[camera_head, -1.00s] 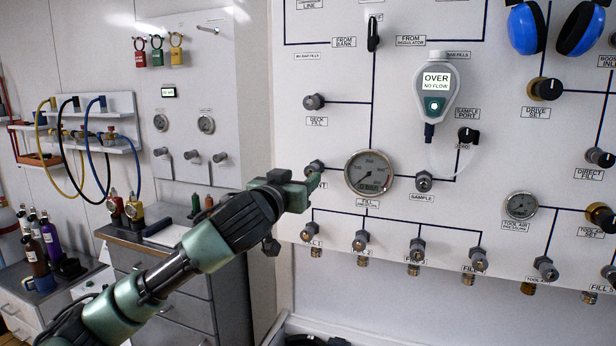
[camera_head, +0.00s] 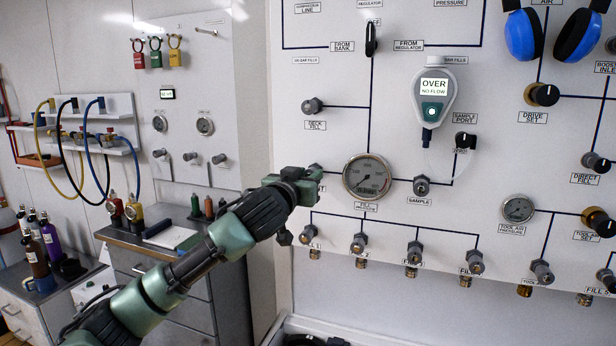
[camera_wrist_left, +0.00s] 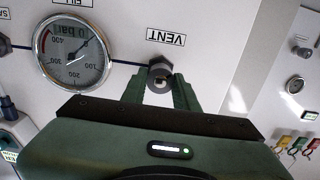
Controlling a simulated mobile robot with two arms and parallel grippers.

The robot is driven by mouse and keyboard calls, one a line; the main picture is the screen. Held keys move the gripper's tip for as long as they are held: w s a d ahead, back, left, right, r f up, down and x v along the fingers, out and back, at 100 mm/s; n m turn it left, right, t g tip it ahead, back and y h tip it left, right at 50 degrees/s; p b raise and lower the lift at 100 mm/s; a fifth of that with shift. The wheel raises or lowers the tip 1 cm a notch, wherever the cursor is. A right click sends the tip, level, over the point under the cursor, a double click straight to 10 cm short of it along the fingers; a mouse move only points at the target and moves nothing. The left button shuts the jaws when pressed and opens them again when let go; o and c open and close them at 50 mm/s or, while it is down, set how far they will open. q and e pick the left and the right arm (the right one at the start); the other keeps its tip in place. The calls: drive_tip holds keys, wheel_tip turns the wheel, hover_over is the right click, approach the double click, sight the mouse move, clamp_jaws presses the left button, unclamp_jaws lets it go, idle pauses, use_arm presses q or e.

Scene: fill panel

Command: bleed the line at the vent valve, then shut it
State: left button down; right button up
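The vent valve's dark knob (camera_wrist_left: 161,73) sits on the white panel beside the VENT label (camera_wrist_left: 166,37), which appears upside down in the left wrist view. My left gripper (camera_wrist_left: 159,88) points at it with its two green fingers apart, one on each side of the knob; I see no clear grip on it. In the head view my left gripper (camera_head: 312,181) is at the vent knob (camera_head: 315,169) and covers part of its label. The fill gauge (camera_head: 367,177) is right of the knob; in the wrist view the gauge (camera_wrist_left: 74,52) shows its needle off to the upper right.
The gas analyser (camera_head: 433,95) reads OVER, NO FLOW. The sample valve (camera_head: 421,186) and a row of fill valves (camera_head: 358,243) are near the gripper, right and below. A grey drawer cabinet (camera_head: 180,285) stands behind my left arm.

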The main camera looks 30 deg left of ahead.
use_arm(q)
drive_tip(key=m+p, duration=0.3)
drive_tip(key=m, duration=0.1)
drive_tip(key=shift+r, duration=0.15)
drive_tip(key=m+p, duration=0.2)
drive_tip(key=m, duration=0.1)
drive_tip(key=shift+d+m+p, duration=0.1)
drive_tip(key=shift+m+p, duration=0.2)
drive_tip(key=shift+p, duration=0.1)
drive_tip(key=m+p, duration=0.2)
drive_tip(key=m, duration=0.1)
drive_tip(key=shift+m+p, duration=0.3)
drive_tip(key=m+p, duration=0.3)
drive_tip(key=m, duration=0.2)
drive_tip(key=m+p, duration=0.4)
drive_tip(key=m, duration=0.1)
drive_tip(key=f+m+p, duration=0.1)
drive_tip(key=m+p, duration=0.2)
drive_tip(key=m, duration=0.2)
drive_tip(key=shift+m+p, duration=0.35)
drive_tip(key=shift+m, duration=0.05)
